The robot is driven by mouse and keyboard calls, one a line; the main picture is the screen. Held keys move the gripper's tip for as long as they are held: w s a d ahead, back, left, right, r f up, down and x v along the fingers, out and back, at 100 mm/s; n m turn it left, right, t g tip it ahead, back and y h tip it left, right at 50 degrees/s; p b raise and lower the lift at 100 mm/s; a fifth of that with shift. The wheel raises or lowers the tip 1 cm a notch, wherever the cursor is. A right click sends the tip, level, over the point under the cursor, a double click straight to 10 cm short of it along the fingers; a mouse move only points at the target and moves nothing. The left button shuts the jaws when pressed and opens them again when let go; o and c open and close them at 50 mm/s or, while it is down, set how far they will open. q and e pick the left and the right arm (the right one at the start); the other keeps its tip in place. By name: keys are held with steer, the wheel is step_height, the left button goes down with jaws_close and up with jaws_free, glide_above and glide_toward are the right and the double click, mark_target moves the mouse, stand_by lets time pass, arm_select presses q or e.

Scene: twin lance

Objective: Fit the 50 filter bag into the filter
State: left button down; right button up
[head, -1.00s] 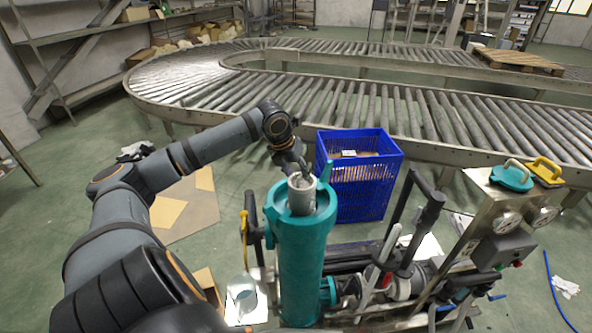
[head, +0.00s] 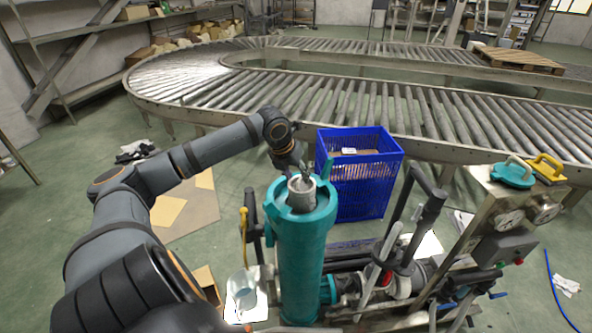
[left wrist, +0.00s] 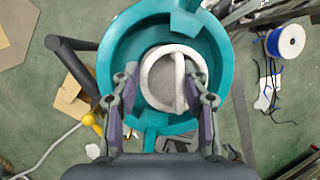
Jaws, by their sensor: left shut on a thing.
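The filter (head: 300,262) is a tall teal upright housing, open at the top. The filter bag (head: 301,199) is a pale grey cylinder standing in that opening, its upper part showing above the rim. In the left wrist view the bag (left wrist: 156,97) has a round ring top with a bar across it, inside the teal rim (left wrist: 108,50). My left gripper (head: 294,171) comes from above and behind, its fingers on both sides of the bag's top. The bag's lower part is hidden inside the housing. My right gripper is not in view.
A blue crate (head: 361,178) stands just behind the filter, before a roller conveyor (head: 390,108). Pipes, a gauge panel (head: 508,222), a teal lid (head: 512,176) and a yellow lid (head: 547,169) are to the right. A clear container (head: 243,285) is at the left of the filter.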

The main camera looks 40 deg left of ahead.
mark_target(302, 207)
arm_select(q)
steer(key=shift+f+b, duration=1.75)
steer(key=shift+f, duration=1.95)
steer(key=shift+r, duration=0.1)
